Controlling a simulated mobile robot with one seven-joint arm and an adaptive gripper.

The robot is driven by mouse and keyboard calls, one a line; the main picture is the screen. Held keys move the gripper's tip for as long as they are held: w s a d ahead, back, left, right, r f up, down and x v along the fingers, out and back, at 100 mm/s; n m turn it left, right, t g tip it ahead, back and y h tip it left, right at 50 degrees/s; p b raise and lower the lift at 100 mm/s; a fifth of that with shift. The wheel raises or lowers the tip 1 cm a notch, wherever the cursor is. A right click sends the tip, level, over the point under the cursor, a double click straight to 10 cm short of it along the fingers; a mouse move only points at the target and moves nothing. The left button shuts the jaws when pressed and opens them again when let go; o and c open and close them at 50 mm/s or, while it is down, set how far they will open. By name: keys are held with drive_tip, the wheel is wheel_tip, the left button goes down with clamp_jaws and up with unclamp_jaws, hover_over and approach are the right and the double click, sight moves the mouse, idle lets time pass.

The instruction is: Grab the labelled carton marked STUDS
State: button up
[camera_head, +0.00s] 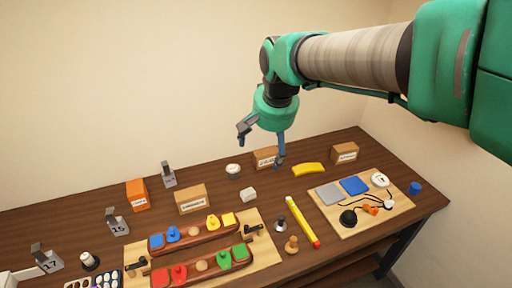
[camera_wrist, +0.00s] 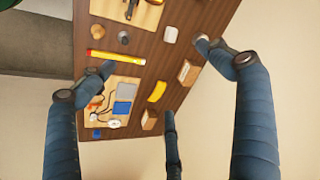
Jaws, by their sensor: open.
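Several labelled cartons stand on the table, and their small print is too blurred for me to tell surely which says STUDS. A brown carton (camera_head: 345,153) stands at the back right, and an orange carton (camera_head: 137,195) at the left. A wider brown carton (camera_head: 192,200) stands left of centre. Another brown carton (camera_head: 264,157) stands at the back, partly hidden behind my gripper (camera_head: 262,147). My gripper is open and empty above the table. The wrist view shows two brown cartons, one to the right (camera_wrist: 188,72) and one lower down (camera_wrist: 149,120), below the spread fingers (camera_wrist: 155,72).
A yellow curved object (camera_head: 308,169) lies between the two back cartons. A white block (camera_head: 248,195) and a grey-white jar (camera_head: 233,171) stand near the centre. Wooden boards with coloured pieces (camera_head: 205,240) and a pad board (camera_head: 345,225) fill the front.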

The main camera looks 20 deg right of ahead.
drive_tip(key=w+d+m+g+p, duration=0.1)
drive_tip(key=w+d+m+p, duration=0.25)
drive_tip(key=w, duration=0.85)
drive_tip(key=m+g+p, duration=0.3)
drive_tip(key=m+p, duration=0.6)
drive_tip(key=p, duration=0.1)
hover_over(267, 152)
wheel_tip(267, 152, down, 22)
drive_tip(key=f, duration=0.1)
drive_tip(key=shift+s+a+r+n, duration=0.1)
drive_tip(key=shift+s+r+n, duration=0.15)
drive_tip(key=shift+s, duration=0.05)
drive_tip(key=shift+f, duration=0.1)
drive_tip(key=shift+f+p, duration=0.35)
drive_tip(key=shift+f, duration=3.85)
drive_tip(key=shift+f, duration=0.15)
drive_tip(key=shift+w+f, duration=0.1)
drive_tip(key=shift+f, duration=2.35)
